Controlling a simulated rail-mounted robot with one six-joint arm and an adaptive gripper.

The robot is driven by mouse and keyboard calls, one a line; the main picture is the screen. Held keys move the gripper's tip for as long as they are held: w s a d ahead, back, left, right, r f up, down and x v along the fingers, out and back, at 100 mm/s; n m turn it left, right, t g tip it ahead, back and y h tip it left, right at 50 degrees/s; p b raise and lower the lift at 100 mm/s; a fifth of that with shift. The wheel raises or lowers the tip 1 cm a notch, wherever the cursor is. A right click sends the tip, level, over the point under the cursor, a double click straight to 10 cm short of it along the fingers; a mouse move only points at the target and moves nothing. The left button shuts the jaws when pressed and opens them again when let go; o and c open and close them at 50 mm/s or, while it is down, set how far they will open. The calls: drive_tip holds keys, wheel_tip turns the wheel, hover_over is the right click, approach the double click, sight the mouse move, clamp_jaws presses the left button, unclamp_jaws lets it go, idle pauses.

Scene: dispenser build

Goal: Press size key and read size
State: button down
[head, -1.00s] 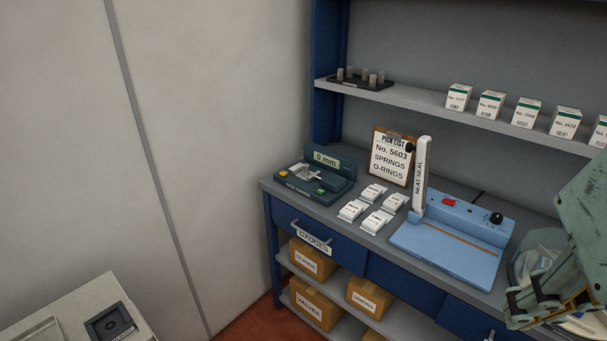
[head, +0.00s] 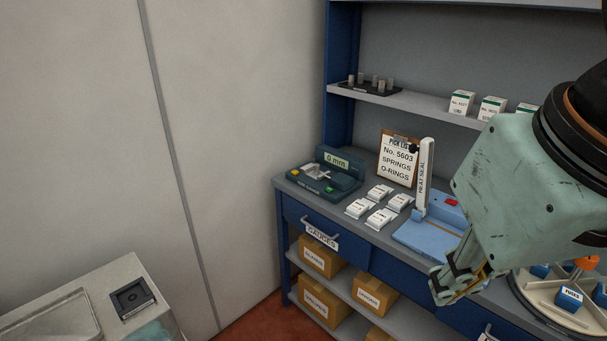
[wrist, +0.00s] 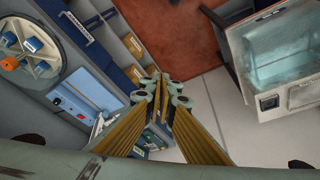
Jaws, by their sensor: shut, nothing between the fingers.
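The dark green size gauge (head: 325,178) stands at the left end of the blue bench. Its display (head: 337,161) reads 0 mm. A yellow key (head: 295,171) and a green key (head: 329,189) sit on its front. My gripper (head: 440,284) is shut and empty, in front of the bench and well to the right of the gauge, apart from it.
White packets (head: 371,209) lie beside the gauge. The blue heat sealer (head: 419,236) with its upright arm and the pick list (head: 398,160) are right of it. A round tray (head: 535,300) is at right. A pale cabinet (head: 100,270) stands front left, with open floor between.

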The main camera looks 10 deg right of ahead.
idle(0.4)
drive_tip(key=w+d+r+n+h+p, duration=0.1)
drive_tip(key=w+d+n+h+p, duration=0.25)
drive_tip(key=w, duration=1.55)
drive_tip(key=w+d+r+n+h+p, duration=0.15)
drive_tip(key=w+d+n, duration=0.35)
drive_tip(key=w, duration=1.5)
drive_tip(key=w+a+f+n+t+p, duration=0.1)
drive_tip(key=w+a+f+n, duration=0.2)
drive_tip(key=w+f, duration=0.4)
drive_tip(key=w+a+f+n+h+p, duration=0.1)
drive_tip(key=w+a+f+n+p, duration=0.1)
drive_tip(key=w+f, duration=0.5)
drive_tip(key=w+a+f+n+t+p, duration=0.1)
drive_tip(key=w+f, duration=0.6)
drive_tip(key=w, duration=1)
drive_tip(key=shift+a+n+t+h+p, duration=0.3)
drive_tip(key=shift+a+n+p, duration=0.4)
drive_tip(key=shift+a+n, duration=0.85)
drive_tip(key=shift+w+d+f, duration=0.1)
drive_tip(key=shift+d+f, duration=0.1)
drive_tip(key=shift+d, duration=0.05)
